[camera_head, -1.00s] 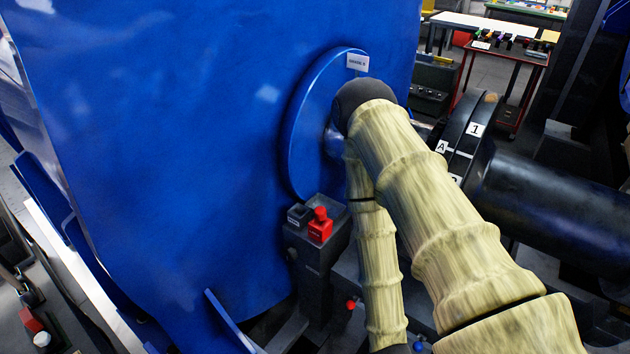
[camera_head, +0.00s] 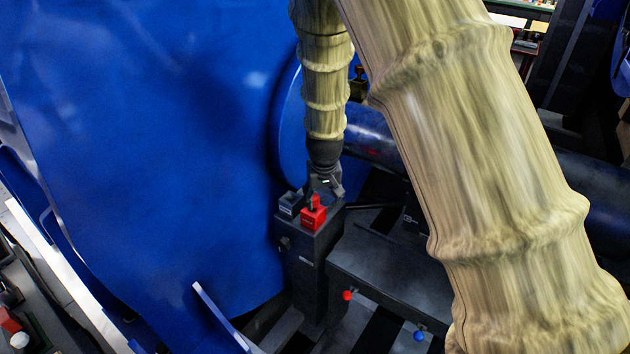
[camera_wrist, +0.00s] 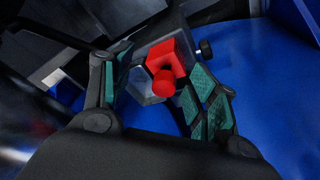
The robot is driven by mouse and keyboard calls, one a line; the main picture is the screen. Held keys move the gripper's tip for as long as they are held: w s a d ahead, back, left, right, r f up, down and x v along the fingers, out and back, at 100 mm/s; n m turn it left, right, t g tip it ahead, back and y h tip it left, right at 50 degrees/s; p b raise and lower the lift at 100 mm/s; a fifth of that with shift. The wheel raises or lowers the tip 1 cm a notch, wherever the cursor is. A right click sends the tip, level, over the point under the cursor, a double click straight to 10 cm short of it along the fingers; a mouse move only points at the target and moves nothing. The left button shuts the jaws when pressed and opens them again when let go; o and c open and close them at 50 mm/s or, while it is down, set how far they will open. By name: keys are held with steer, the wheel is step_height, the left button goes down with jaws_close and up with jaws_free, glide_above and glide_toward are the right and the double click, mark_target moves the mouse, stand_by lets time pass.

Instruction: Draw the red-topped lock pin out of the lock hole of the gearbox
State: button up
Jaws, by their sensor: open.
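My gripper (camera_head: 325,184) points down just above a dark pedestal, its fingers open. In the wrist view my gripper (camera_wrist: 156,66) has its green-padded fingers on either side of a red block with a round red knob (camera_wrist: 164,83); contact cannot be told. In the head view this red piece (camera_head: 313,217) sits on the pedestal top, its knob upright. A small red ball-topped piece (camera_head: 347,295) shows lower down, at the front of a dark housing. I cannot tell for sure which red piece is the lock pin; no hole shows.
A grey block (camera_head: 290,204) stands beside the red block on the pedestal (camera_head: 308,270). A black side knob (camera_wrist: 205,48) sticks out nearby. A large blue casing (camera_head: 150,150) fills the left. A blue ball-topped piece (camera_head: 418,335) is at lower right. My arm hides much of the right.

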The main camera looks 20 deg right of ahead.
steer(key=w+a+r, duration=0.1)
steer(key=w+r, duration=0.2)
steer(key=r, duration=0.2)
steer(key=shift+t, duration=0.3)
steer(key=shift+a+p+x, duration=0.2)
steer(key=shift+p+x, duration=0.2)
steer(key=shift+x, duration=2.3)
steer(key=shift+a+p+x, duration=0.15)
steer(key=shift+p+x, duration=0.2)
steer(key=shift+x, duration=2.3)
steer(key=shift+w+r, duration=0.1)
steer(key=c, duration=1.2)
